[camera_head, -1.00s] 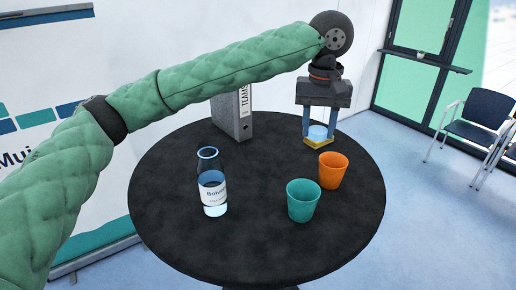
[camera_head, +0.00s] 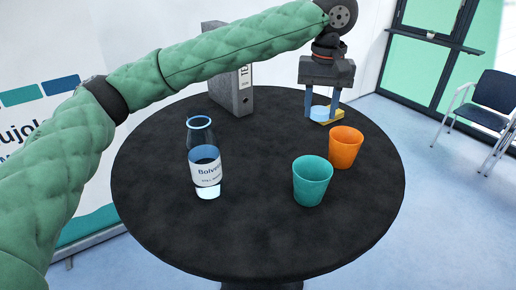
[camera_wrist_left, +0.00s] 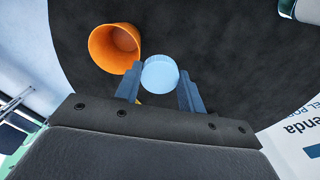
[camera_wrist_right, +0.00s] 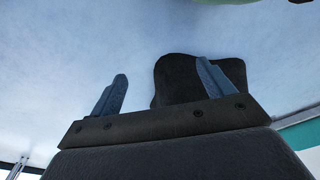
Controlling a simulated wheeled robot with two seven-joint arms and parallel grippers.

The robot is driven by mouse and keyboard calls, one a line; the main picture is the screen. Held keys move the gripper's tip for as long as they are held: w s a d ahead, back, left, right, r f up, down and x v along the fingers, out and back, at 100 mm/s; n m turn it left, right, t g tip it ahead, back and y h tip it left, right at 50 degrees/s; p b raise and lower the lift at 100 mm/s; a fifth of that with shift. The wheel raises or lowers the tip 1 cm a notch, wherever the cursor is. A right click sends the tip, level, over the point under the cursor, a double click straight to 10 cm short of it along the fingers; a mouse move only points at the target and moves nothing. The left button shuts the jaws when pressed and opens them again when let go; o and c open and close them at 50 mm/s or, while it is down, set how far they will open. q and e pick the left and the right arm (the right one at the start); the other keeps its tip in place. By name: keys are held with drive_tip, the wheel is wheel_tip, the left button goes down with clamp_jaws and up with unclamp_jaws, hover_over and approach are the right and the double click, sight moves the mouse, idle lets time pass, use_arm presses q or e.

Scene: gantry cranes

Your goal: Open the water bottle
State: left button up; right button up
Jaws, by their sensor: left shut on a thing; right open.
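The clear water bottle (camera_head: 204,165) with a white label stands upright on the black round table, left of its middle. Its mouth (camera_head: 199,122) shows a pale blue rim and no cap on it. My left gripper (camera_head: 321,106) is at the far right side of the table, well away from the bottle, fingers pointing down. It is shut on a light blue round cap (camera_head: 320,113), which shows between its fingers in the left wrist view (camera_wrist_left: 160,73). Whether the cap touches the table is unclear. My right gripper (camera_wrist_right: 161,88) is open and empty, with pale floor beyond it.
A yellow object (camera_head: 331,116) lies by the cap, partly hidden. An orange cup (camera_head: 345,148) and a teal cup (camera_head: 312,182) stand at the table's right. A grey binder (camera_head: 230,80) stands at the back. The table (camera_head: 250,235) is bare in front.

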use_arm(q)
drive_tip(key=shift+s+f+b, duration=0.3)
drive_tip(key=shift+f+b, duration=0.35)
drive_tip(key=shift+f, duration=0.35)
use_arm(e)
wheel_tip(320, 180, up, 5)
use_arm(q)
drive_tip(key=shift+w+a+f, duration=0.15)
drive_tip(key=shift+w+a, duration=0.1)
drive_tip(key=shift+a, duration=0.1)
drive_tip(key=p, duration=0.5)
hover_over(270, 151)
wheel_tip(270, 151, down, 6)
drive_tip(key=shift+f, duration=0.25)
drive_tip(key=shift+f+p, duration=0.65)
drive_tip(key=shift+f, duration=1.45)
use_arm(e)
drive_tip(key=s+d+f, duration=0.1)
drive_tip(key=f, duration=0.6)
drive_tip(key=s+d+f, duration=0.2)
drive_tip(key=f, duration=0.5)
drive_tip(key=shift+s+d+f+t, duration=0.15)
drive_tip(key=shift+s+d+t, duration=0.1)
drive_tip(key=shift+t, duration=0.15)
use_arm(q)
drive_tip(key=shift+f, duration=0.2)
use_arm(e)
drive_tip(key=shift+s+d+f, duration=0.1)
drive_tip(key=shift+d, duration=0.05)
